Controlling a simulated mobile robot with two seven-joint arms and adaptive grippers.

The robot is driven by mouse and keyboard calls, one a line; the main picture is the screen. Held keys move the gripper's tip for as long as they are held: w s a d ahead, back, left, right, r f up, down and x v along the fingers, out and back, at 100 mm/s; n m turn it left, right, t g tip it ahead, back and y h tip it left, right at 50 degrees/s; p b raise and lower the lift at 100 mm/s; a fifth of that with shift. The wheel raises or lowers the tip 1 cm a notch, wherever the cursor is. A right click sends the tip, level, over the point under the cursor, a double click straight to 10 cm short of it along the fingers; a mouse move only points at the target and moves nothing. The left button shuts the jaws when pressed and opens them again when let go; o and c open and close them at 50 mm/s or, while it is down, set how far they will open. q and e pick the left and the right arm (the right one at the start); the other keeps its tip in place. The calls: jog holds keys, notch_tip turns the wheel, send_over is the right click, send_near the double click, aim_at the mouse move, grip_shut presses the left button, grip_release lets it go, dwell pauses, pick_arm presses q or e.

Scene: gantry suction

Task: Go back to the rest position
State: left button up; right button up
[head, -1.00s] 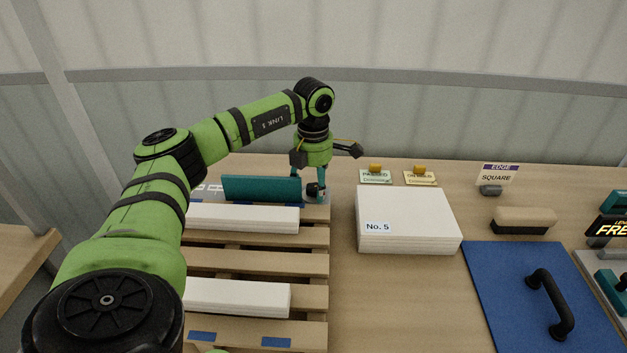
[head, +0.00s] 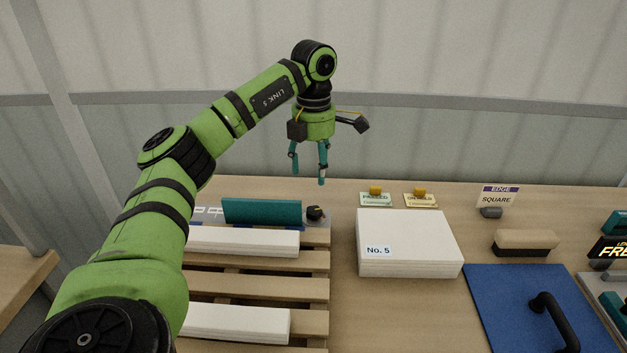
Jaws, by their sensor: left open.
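My left gripper (head: 308,176) is at the end of the green arm coming in from the left. Its teal fingers point down, apart and empty, in the air above the back of the table. Below it are a teal upright plate (head: 262,211) and a small black knob (head: 315,213) at the back of the wooden pallet (head: 270,289). The gripper touches neither. My right gripper is not in view.
White blocks (head: 245,243) lie on the pallet. A white stack marked No. 5 (head: 410,238), small label cards (head: 376,199), an EDGE SQUARE sign (head: 497,197), a brush-like block (head: 525,242) and a blue mat (head: 520,300) with a black handle (head: 553,322) stand to the right.

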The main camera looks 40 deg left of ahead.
pick_arm(q)
jog(key=shift+r, duration=0.25)
dwell(0.4)
